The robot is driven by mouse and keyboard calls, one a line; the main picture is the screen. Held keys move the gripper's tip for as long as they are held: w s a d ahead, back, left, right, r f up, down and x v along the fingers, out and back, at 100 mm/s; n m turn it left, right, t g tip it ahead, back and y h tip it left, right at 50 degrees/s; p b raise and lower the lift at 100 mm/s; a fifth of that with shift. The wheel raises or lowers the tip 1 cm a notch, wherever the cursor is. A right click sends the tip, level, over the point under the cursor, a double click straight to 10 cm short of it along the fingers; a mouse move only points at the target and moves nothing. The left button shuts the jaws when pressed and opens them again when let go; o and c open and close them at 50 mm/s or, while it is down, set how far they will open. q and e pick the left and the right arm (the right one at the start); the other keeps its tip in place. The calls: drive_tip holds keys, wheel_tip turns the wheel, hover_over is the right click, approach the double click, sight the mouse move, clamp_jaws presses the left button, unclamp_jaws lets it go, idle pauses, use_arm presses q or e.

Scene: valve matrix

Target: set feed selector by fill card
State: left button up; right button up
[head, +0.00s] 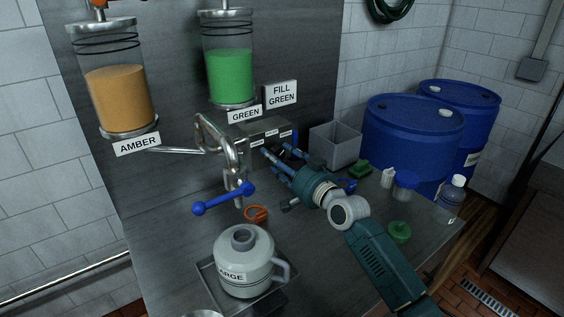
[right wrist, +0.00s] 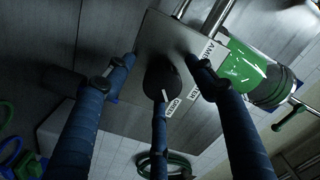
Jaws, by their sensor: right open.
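The fill card (head: 281,94) reads FILL GREEN and hangs beside the green tank (head: 230,75). The amber tank (head: 121,97) is at its left. The selector box (head: 262,132) carries small white labels under the tanks. In the right wrist view, the dark round selector knob (right wrist: 163,76) has a white mark at its edge, beside a label that seems to read GREEN (right wrist: 175,106). A label starting AM (right wrist: 208,50) is partly hidden by a finger. My right gripper (head: 274,161) is open, its blue fingers spread around the knob; contact is unclear. My left gripper is out of view.
A blue-handled valve (head: 222,198) hangs from the pipes left of my right gripper. A pale jug (head: 243,262) stands on a tray below. A grey bin (head: 335,146), bottles and blue drums (head: 414,140) are at the right.

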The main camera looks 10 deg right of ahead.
drive_tip(key=v, duration=1.2)
drive_tip(key=shift+f, duration=0.15)
